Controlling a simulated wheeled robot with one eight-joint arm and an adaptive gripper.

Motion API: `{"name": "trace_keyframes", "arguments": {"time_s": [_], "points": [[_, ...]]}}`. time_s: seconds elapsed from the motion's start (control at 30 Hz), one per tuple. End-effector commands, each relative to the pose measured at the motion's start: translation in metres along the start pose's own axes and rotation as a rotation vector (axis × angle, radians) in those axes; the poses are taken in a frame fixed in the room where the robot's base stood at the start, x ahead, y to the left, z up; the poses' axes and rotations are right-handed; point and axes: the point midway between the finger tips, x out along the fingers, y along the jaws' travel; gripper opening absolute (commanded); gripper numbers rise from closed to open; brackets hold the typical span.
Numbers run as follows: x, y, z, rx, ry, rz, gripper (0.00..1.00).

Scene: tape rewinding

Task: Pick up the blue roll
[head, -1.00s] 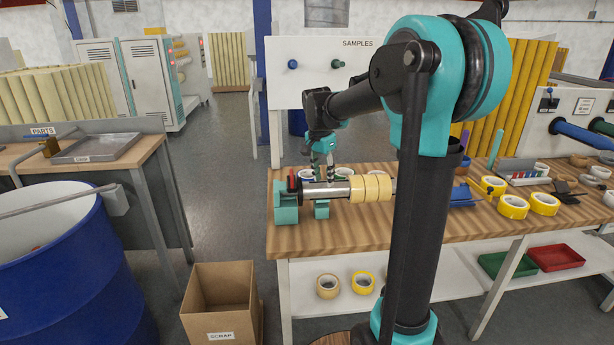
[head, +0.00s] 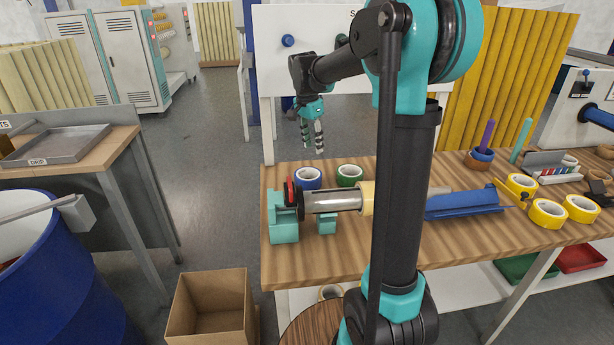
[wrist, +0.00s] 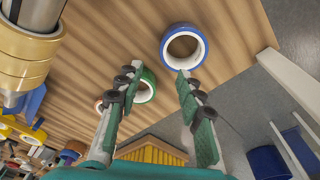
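The blue roll (head: 308,178) is a tape ring with a white core, lying flat on the wooden table behind the metal shaft. It also shows in the wrist view (wrist: 184,47), just beyond my fingertips and near the table edge. My gripper (head: 312,150) hangs above the table at the blue roll, fingers pointing down. In the wrist view my gripper (wrist: 158,75) has its two fingers spread with nothing between them. A green roll (head: 349,175) lies to the right of the blue roll; in the wrist view it (wrist: 145,87) is partly behind the left finger.
A teal stand (head: 284,225) with a metal shaft (head: 335,202) carrying tan rolls lies in front of the blue roll. Yellow rolls (head: 548,213) and a blue holder (head: 465,203) are to the right. A cardboard box (head: 210,305) stands on the floor at left.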

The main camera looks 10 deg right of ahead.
Motion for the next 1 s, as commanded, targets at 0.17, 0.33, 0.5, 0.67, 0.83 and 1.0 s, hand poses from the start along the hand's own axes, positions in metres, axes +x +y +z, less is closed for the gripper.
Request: {"name": "trace_keyframes", "arguments": {"time_s": [0.17,0.33,0.5,0.67,0.83,1.0], "points": [[0.033,-0.001,0.0,0.001,0.0,0.0,0.37],[0.067,-0.001,-0.001,0.0,0.0,0.0,0.37],[0.097,-0.001,-0.001,0.0,0.0,0.0,0.37],[0.111,-0.001,-0.001,0.0,0.0,0.0,0.37],[0.122,-0.003,-0.001,0.0,0.0,0.0,0.37],[0.146,-0.009,-0.002,0.0,0.0,0.0,0.37]]}}
